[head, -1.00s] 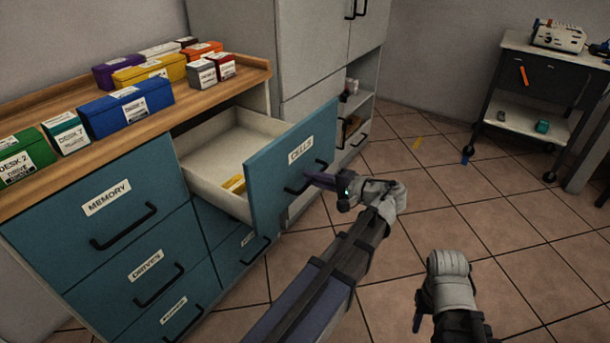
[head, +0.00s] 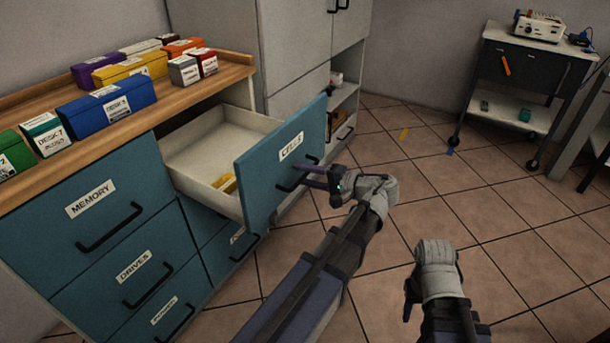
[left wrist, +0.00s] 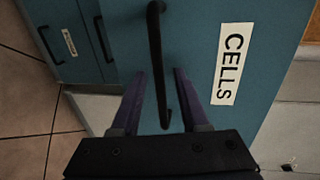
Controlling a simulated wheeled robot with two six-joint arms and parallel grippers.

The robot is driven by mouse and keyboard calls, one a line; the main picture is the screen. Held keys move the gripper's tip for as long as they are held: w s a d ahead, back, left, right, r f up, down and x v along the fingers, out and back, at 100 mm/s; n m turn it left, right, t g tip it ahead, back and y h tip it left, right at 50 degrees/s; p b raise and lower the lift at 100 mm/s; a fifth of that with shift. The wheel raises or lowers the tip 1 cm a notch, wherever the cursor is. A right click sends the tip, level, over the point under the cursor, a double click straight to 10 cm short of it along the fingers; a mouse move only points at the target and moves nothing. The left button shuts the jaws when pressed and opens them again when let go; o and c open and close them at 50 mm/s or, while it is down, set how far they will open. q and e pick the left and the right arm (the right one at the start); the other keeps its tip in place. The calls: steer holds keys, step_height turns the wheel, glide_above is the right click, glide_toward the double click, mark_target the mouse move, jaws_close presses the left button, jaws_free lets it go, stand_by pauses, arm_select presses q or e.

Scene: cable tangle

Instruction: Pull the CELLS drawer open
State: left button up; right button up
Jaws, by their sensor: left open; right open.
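The CELLS drawer (head: 262,190) stands pulled out from the teal cabinet, its pale inside showing with a small yellow item (head: 226,183) in it. Its label reads CELLS, also in the left wrist view (left wrist: 232,64). My left gripper (head: 312,176) is at the drawer front, open, with its fingers on either side of the black handle (head: 298,175). In the left wrist view the handle (left wrist: 157,60) runs between the two open fingers (left wrist: 160,95), with a gap to each. My right gripper (head: 408,305) is open and empty, low over the floor, away from the drawer.
The MEMORY drawer (head: 92,205) and DRIVES drawer (head: 135,265) are shut. Several coloured boxes, including a blue one (head: 107,105), stand on the wooden top (head: 165,118). A grey cupboard (head: 290,90) stands behind. A dark cart (head: 520,85) is at the back right. The tiled floor between is mostly clear.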

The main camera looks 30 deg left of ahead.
arm_select(q)
steer(key=p+v, duration=0.1)
steer(key=v, duration=0.6)
steer(key=shift+d+p, duration=0.3)
steer(key=shift+d, duration=0.1)
steer(key=shift+s, duration=0.1)
